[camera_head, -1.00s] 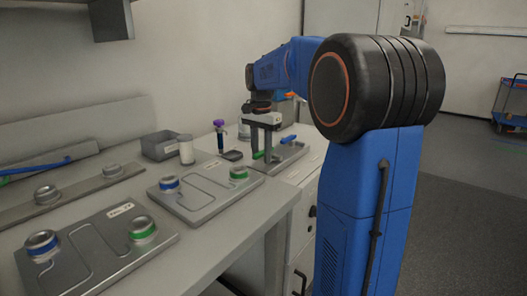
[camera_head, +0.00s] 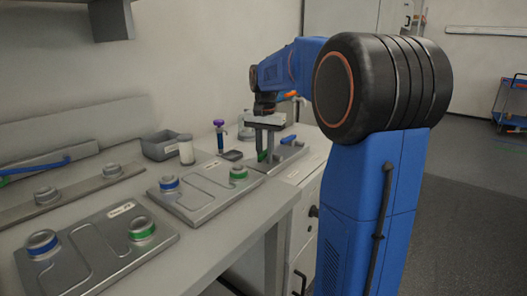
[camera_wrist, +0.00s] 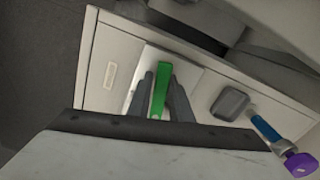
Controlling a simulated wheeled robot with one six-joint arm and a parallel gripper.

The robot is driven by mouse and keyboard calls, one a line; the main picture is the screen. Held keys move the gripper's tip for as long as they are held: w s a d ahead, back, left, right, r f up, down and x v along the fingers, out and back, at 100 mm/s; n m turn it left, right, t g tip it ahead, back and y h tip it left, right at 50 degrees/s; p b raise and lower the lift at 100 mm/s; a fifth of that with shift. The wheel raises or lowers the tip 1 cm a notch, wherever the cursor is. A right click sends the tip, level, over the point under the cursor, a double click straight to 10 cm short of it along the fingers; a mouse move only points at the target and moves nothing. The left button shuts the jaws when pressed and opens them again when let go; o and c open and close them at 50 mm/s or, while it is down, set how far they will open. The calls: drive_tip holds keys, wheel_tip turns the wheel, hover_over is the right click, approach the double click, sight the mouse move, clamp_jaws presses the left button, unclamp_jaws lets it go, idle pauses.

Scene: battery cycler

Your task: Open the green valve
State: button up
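The green valve handle (camera_wrist: 161,88) shows as a long green bar in the wrist view, on a light metal plate (camera_wrist: 137,98). My gripper (camera_wrist: 163,75) has one finger on each side of the handle. The fingers look parted, with the handle between them; contact is not clear. In the head view my gripper (camera_head: 265,158) points down over the far valve plate (camera_head: 290,158). The green handle (camera_head: 262,156) shows at the fingertips, partly hidden by them. A blue handle (camera_head: 289,139) lies on the same plate, to the right.
A purple-topped blue tool (camera_head: 220,135) and a small dark dish (camera_head: 232,155) stand left of the far plate. A grey bin (camera_head: 160,146) and a white jar (camera_head: 186,150) are further left. Two plates with blue and green ringed fittings (camera_head: 205,200) (camera_head: 95,250) fill the nearer bench.

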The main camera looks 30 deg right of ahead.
drive_tip(key=n, duration=0.1)
drive_tip(key=s+d+n, duration=0.1)
drive_tip(key=n, duration=0.1)
drive_tip(key=shift+s+n, duration=0.15)
drive_tip(key=shift+n, duration=0.15)
